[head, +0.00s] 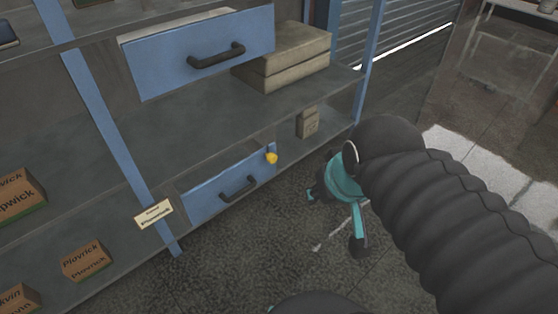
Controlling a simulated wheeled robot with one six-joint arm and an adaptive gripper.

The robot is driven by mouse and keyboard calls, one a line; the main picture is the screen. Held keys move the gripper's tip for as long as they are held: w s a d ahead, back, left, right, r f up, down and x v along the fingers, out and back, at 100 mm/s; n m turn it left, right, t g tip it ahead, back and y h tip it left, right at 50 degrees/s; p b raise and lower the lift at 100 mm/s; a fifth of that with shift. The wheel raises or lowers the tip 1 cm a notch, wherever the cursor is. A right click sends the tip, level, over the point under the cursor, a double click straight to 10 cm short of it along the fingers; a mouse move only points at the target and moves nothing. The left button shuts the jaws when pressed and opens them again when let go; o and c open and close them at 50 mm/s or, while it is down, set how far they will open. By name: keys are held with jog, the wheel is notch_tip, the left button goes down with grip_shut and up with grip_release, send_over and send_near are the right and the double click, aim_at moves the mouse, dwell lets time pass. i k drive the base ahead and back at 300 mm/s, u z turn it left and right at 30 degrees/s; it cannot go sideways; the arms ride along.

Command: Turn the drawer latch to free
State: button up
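The lower blue drawer (208,198) sits low in the shelf unit and has a dark bar handle (238,187) on its front. The drawer latch (271,158) is a small yellow knob at the upper right corner of that drawer front, by a small blue piece; which way it is turned is too small to tell. My gripper (335,222), teal and black, is to the right of the latch and apart from it in the picture. Its two fingers are spread with floor showing between them, and it holds nothing.
An upper blue drawer (160,62) with a dark handle is above. Brown cartons (86,261) and a label (154,214) are at left. A blue post (368,60) stands beyond. Floor in front is clear.

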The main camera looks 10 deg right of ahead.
aim_at(271, 158)
jog(key=z, duration=0.55)
jog(key=k, duration=1.25)
jog(key=u, duration=0.45)
jog(key=i, duration=1.6)
jog(key=z, duration=0.65)
